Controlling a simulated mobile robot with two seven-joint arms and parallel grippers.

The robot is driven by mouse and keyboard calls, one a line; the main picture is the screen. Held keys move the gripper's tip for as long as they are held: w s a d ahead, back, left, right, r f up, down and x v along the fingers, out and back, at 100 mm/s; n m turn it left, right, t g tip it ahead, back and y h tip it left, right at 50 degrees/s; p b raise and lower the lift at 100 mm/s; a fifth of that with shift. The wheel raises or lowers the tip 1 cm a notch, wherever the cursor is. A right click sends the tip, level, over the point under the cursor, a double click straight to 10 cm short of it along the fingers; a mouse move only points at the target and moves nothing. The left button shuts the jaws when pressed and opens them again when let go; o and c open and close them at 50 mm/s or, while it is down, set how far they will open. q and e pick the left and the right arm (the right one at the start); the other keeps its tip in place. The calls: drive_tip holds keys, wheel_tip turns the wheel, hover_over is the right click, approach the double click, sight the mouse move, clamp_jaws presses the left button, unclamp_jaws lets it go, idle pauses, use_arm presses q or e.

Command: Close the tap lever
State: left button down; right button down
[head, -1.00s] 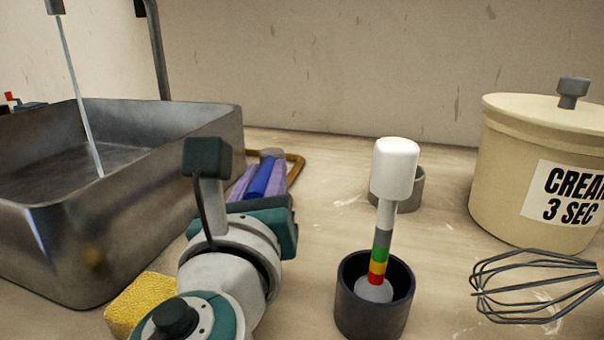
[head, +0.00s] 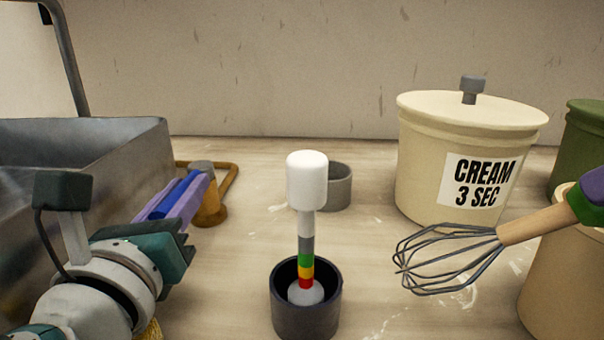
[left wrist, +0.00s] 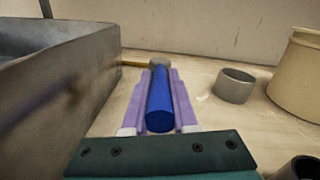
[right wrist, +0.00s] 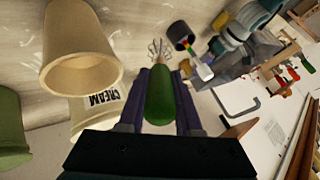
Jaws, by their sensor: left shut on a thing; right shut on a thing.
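The tap lever is not in view. A grey pipe (head: 72,60) rises behind the metal sink (head: 150,150) at the left of the head view. My left gripper (head: 190,192) is shut on a blue-handled tool (left wrist: 160,100) beside the sink's right wall. The tool's blue grip lies between purple fingers, with a grey part at its far end. My right gripper (right wrist: 160,80) is shut on the whisk, whose green grip (right wrist: 159,97) lies between its fingers. The whisk's wire end (head: 440,258) hangs over the counter at the right of the head view.
A dark cup (head: 283,318) holds an upright white-topped stick with coloured bands (head: 307,180). A grey ring-shaped cup (head: 338,188) stands behind it. A cream pot (head: 420,150) stands at the back right, with a tan container (head: 545,270) nearer. A wooden loop (head: 228,180) lies near my left gripper.

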sight(179, 185)
use_arm(q)
drive_tip(key=shift+a+m+h, duration=0.1)
drive_tip(key=shift+m+h, duration=0.2)
drive_tip(key=shift+h, duration=0.2)
drive_tip(key=c, duration=0.7)
unclamp_jaws()
drive_tip(key=shift+r, duration=0.1)
use_arm(e)
drive_tip(key=shift+r, duration=0.15)
use_arm(q)
wheel_tip(179, 185, up, 20)
drive_tip(key=p, duration=1.5)
use_arm(e)
wheel_tip(179, 185, up, 15)
